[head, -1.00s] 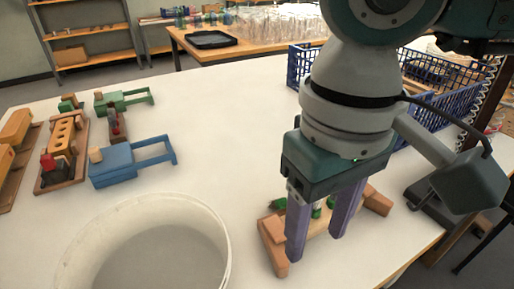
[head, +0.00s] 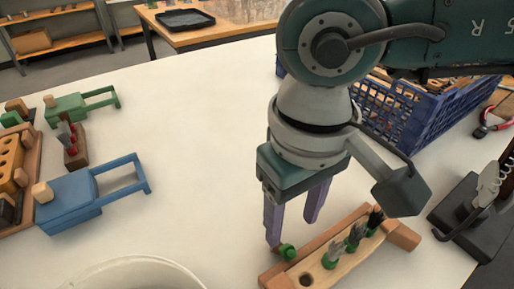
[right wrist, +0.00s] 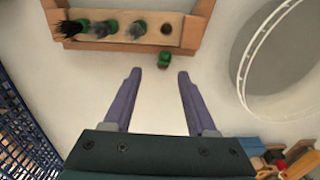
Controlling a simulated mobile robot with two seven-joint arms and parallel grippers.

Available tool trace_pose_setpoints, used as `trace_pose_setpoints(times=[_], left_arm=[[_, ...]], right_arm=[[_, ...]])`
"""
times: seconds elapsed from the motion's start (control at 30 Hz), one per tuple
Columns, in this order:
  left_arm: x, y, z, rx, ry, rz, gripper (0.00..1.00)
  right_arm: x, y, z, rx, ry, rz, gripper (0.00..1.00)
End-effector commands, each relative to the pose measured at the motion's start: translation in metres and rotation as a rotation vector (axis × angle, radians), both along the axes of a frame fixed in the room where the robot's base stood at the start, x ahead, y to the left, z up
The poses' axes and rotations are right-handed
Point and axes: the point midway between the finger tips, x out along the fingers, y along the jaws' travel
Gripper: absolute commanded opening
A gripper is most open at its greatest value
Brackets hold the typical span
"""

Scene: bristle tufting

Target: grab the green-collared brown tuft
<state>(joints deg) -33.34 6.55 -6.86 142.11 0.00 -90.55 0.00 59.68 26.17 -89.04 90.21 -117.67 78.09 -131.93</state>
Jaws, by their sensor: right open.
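A small green-collared piece (head: 288,251) lies on the white table just off the rack. A brownish end shows at its side, so it looks like the brown tuft. It also shows in the right wrist view (right wrist: 163,60), beyond and between the fingertips. My right gripper (head: 294,232) is open and empty, fingers pointing down; one fingertip appears close to the tuft in the head view. In the right wrist view the open fingers (right wrist: 160,72) have nothing between them. The wooden rack (head: 352,262) holds green-collared grey and black tufts and has one empty hole. My left gripper is out of view.
A white tub (head: 135,275) stands at the front left. Blue and green wooden clamps (head: 72,200) and a holed block lie at the left. A blue crate (head: 400,118) stands behind my right arm. The table's middle is clear.

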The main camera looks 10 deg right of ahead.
Motion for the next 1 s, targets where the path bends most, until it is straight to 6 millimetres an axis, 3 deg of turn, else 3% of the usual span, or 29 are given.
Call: trace_pose_setpoints(times=[0.3, 0.6, 1.0], left_arm=[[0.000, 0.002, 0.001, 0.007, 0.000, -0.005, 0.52], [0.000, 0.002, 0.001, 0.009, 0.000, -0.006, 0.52], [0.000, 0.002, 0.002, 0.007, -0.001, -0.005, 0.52]], right_arm=[[-0.009, 0.005, -0.046, -0.001, 0.003, -0.001, 0.57], [-0.008, 0.005, -0.050, 0.001, 0.000, -0.001, 0.56], [-0.008, 0.005, -0.049, 0.000, 0.000, -0.001, 0.11]])
